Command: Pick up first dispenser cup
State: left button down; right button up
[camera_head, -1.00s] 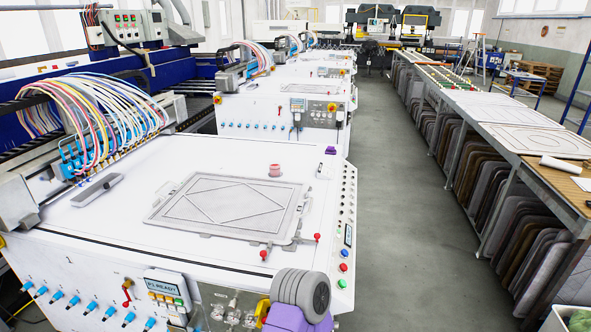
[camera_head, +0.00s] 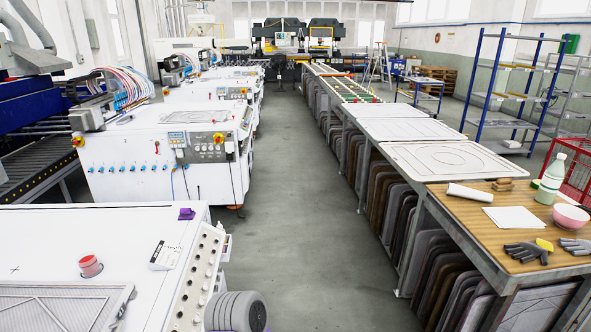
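A small pinkish-red cup-like piece (camera_head: 90,266) stands on the white top of the near machine (camera_head: 130,228), at the lower left. It is the only thing there that looks like a dispenser cup, but I cannot tell for sure. A grey framed panel (camera_head: 55,310) lies on the same top, in front of it, cut by the bottom edge of the view.
A clear grey aisle (camera_head: 300,230) runs ahead. At right, a wooden worktop (camera_head: 478,228) carries a bottle (camera_head: 550,178), a pink bowl (camera_head: 570,217) and gloves (camera_head: 528,251).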

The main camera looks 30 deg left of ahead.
aim_at(87, 263)
jog(key=i, duration=2.35)
jog(key=u, duration=3.25)
